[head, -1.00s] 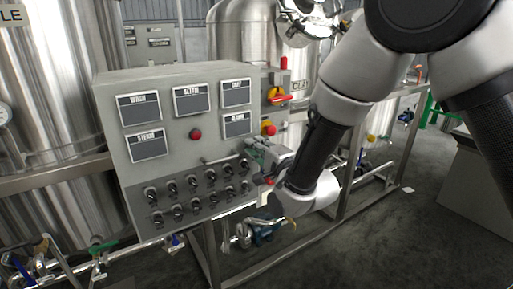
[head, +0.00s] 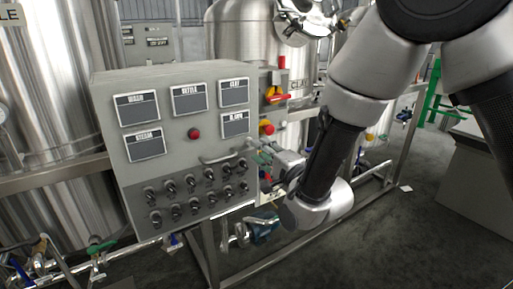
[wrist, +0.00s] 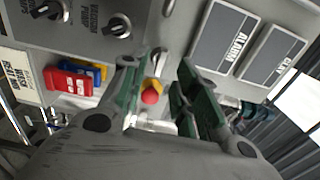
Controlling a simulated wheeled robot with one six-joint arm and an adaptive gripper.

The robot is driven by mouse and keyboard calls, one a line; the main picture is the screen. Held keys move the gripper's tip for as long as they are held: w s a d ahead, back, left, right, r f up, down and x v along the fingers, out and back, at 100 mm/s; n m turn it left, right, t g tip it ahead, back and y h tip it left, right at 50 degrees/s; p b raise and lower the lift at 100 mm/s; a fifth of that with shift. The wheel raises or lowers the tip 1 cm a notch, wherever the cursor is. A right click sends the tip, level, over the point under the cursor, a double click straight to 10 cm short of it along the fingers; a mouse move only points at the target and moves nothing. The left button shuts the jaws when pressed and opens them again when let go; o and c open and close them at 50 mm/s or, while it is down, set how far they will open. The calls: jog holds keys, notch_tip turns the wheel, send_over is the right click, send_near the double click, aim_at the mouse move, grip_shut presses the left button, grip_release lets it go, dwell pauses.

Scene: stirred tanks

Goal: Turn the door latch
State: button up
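A grey bar handle (head: 226,154), which looks like the door latch, lies across the front of the grey control cabinet, between the ALARM label and the knobs. Its right part is close to my gripper (head: 262,152), which comes in from the right. In the wrist view my gripper (wrist: 158,72) is open, with its two green-lined fingers apart. A small pale metal piece (wrist: 158,55), probably part of the handle, shows between the fingertips. I cannot tell whether either finger touches it. A red button with a yellow collar (wrist: 151,93) shows between the fingers, farther back.
The cabinet (head: 170,85) carries several labels, a red lamp (head: 194,134) and rows of black knobs (head: 190,183). A red-and-yellow rotary switch (head: 275,95) sits on its right side. Red (wrist: 68,82) and blue blocks are beside my fingers. Steel tanks stand behind; open floor lies right.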

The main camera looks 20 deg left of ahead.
jog(key=v, duration=0.8)
